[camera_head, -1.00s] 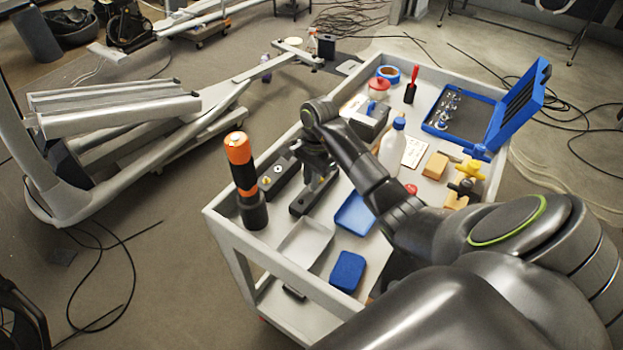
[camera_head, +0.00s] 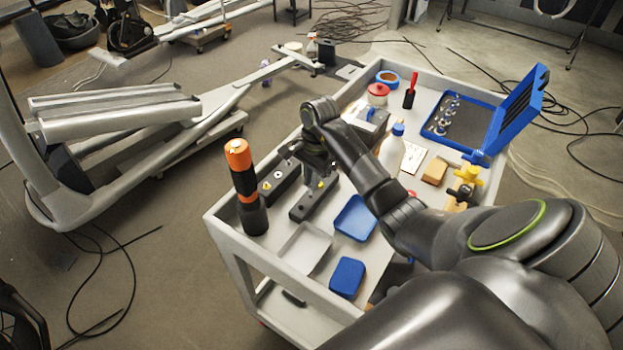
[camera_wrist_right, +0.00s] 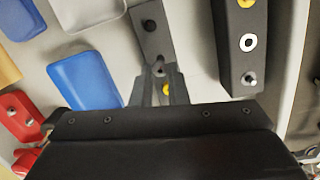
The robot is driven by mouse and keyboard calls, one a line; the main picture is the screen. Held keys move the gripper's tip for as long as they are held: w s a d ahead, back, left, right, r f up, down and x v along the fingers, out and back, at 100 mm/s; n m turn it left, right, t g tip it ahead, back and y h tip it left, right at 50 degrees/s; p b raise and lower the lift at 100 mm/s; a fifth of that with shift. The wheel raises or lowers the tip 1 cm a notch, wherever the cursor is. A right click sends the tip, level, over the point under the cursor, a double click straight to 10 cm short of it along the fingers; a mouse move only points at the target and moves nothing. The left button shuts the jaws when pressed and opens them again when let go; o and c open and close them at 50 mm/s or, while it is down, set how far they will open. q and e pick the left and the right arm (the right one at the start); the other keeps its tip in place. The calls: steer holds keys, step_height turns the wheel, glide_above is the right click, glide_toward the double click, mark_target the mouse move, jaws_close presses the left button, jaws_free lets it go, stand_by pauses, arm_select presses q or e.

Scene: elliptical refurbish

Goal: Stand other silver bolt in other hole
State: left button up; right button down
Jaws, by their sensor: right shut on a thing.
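A dark block (camera_head: 305,208) lies on the cart under my right gripper (camera_head: 318,186). In the right wrist view this block (camera_wrist_right: 150,38) has a dark round hole or bolt end near its far end and a yellow spot beside my fingers. My right gripper (camera_wrist_right: 160,72) is shut on a small silver bolt (camera_wrist_right: 159,69) at the block; the fingers hide most of it, and I cannot tell whether it is in a hole. A second dark block (camera_head: 280,184) lies to the left; the wrist view shows its white ring (camera_wrist_right: 248,42) and a silver bolt (camera_wrist_right: 249,78). My left gripper is out of view.
An orange and black cylinder (camera_head: 243,180) stands at the cart's left edge. A grey tray (camera_head: 304,248), a blue tray (camera_head: 355,218) and a blue lid-like piece (camera_head: 347,276) lie in front. A white bottle (camera_head: 392,150) and an open blue case (camera_head: 462,122) stand to the right.

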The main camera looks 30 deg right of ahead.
steer(key=shift+r+p, duration=0.75)
steer(key=shift+r, duration=1.25)
steer(key=shift+r, duration=0.1)
